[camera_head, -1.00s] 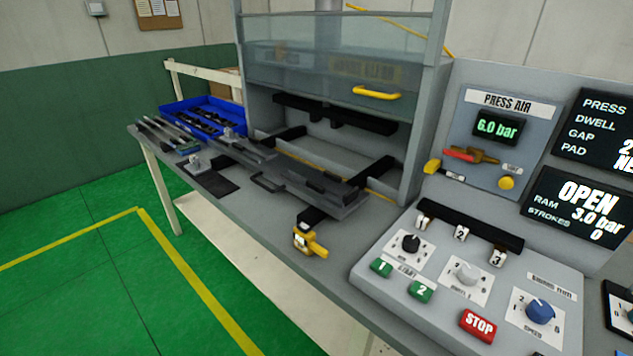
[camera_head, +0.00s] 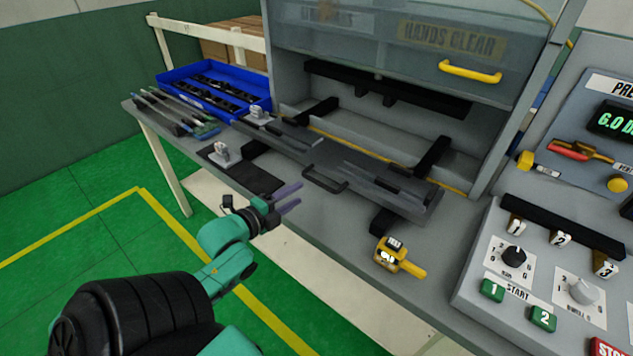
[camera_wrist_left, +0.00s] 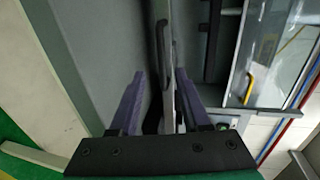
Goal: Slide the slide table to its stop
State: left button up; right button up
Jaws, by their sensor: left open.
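The slide table (camera_head: 355,172) is a long dark grey plate in front of the press opening, with a black bar handle (camera_head: 325,183) on its front edge. My left gripper (camera_head: 290,197) is open and empty, just left of the handle and in front of the bench edge, apart from the handle. In the left wrist view the two purple fingers of the gripper (camera_wrist_left: 163,88) are spread. The slide table's edge (camera_wrist_left: 172,75) and the handle (camera_wrist_left: 160,40) show between and beyond them. My right gripper is not in view.
A yellow-handled device (camera_head: 397,257) sits on the bench right of the handle. The control panel (camera_head: 540,275) is farther right. A blue bin (camera_head: 212,88) and several tools lie at the left. The press guard with its yellow handle (camera_head: 470,71) is raised above the opening.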

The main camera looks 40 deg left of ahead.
aim_at(319, 183)
pick_arm(q)
jog(key=x, duration=0.6)
jog(key=p+x, duration=0.1)
jog(key=x, duration=0.2)
jog(key=shift+w+d, duration=0.25)
jog(key=shift+w, duration=0.05)
jog(key=shift+d+r, duration=0.1)
jog(key=shift+d, duration=0.05)
jog(key=shift+s, duration=0.1)
grip_shut()
dwell(0.6)
